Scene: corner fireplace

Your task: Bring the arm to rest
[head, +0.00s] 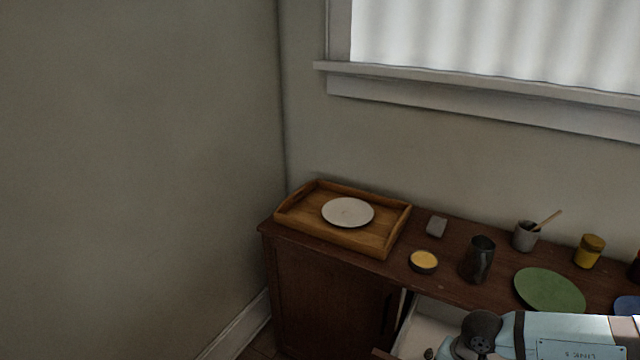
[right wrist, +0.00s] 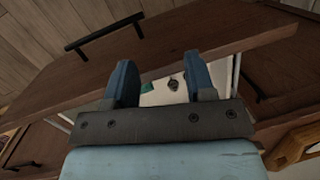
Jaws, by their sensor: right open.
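My right arm comes in at the lower right of the head view, over the open drawer (head: 430,326) of the dark wooden sideboard (head: 320,290). Its gripper (right wrist: 160,82) shows in the right wrist view with two blue fingers apart and nothing between them. Beyond the fingers are the drawer's brown front panel (right wrist: 200,40) and its pale inside, with small dark items (right wrist: 173,84) that I cannot make out. I cannot tell whether the fingers touch the drawer. My left gripper is not in view.
On the sideboard stand a wooden tray (head: 390,234) with a white plate (head: 348,212), a grey block (head: 437,227), a yellow-topped tin (head: 424,261), a dark cup (head: 479,259), a grey mug (head: 525,237), a yellow jar (head: 589,251) and a green plate (head: 549,290). Walls close the left and back.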

